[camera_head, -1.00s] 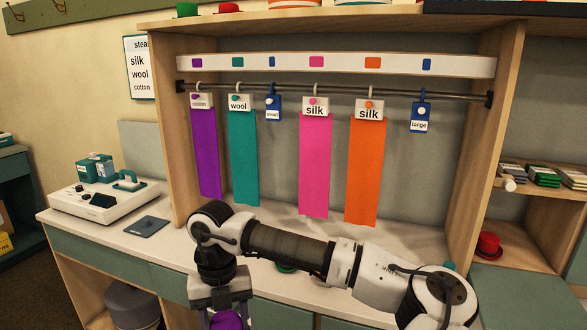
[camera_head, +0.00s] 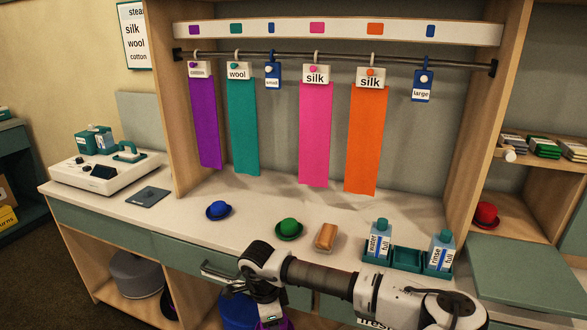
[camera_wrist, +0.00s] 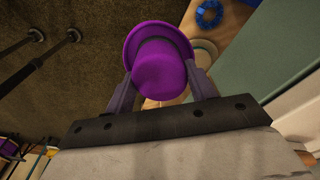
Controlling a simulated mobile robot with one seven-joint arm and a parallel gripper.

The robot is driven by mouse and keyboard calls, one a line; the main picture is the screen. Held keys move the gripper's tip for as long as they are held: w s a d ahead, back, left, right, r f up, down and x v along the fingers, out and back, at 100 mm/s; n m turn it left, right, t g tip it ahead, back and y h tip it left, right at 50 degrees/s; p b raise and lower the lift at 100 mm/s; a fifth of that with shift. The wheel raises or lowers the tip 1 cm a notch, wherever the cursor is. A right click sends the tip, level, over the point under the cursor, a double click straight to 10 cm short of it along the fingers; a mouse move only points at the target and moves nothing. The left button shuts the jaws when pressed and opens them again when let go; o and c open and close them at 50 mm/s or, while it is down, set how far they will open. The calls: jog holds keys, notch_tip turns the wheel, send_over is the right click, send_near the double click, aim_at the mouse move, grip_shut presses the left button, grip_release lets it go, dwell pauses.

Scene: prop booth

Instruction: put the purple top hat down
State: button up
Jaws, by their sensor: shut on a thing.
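The purple top hat (camera_wrist: 160,68) is between the two fingers of my gripper (camera_wrist: 162,90) in the wrist view, and the gripper is shut on it. The hat's crown faces the wrist camera and its brim is on the far side. In the head view only a sliver of the purple hat (camera_head: 274,324) shows at the bottom edge, below my gripper and in front of the counter. The fingertips are hidden there. The hat is held clear of the counter top (camera_head: 180,222).
On the counter are a blue hat (camera_head: 218,210), a green hat (camera_head: 289,229), a brown block (camera_head: 326,237) and a teal caddy (camera_head: 407,258) with two bottles. A steamer unit (camera_head: 105,169) stands left. Cloth strips hang behind. Clear counter lies left of the blue hat.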

jog(key=s+d+f+n+t+y, duration=0.1)
jog(key=s+d+f+n, duration=0.15)
jog(key=f+n, duration=0.75)
jog(key=s+d+f+n, duration=0.1)
jog(key=d+f+n, duration=0.3)
jog(key=f, duration=0.9)
jog(key=w+a+r+n, duration=0.1)
jog(key=w+a+r, duration=0.1)
jog(key=w+r, duration=0.1)
jog(key=shift+w+r+y, duration=0.25)
jog(key=shift+r+y, duration=0.05)
jog(key=shift+r, duration=0.45)
jog(key=shift+w+d+r, duration=0.1)
jog(key=shift+d+r, duration=0.05)
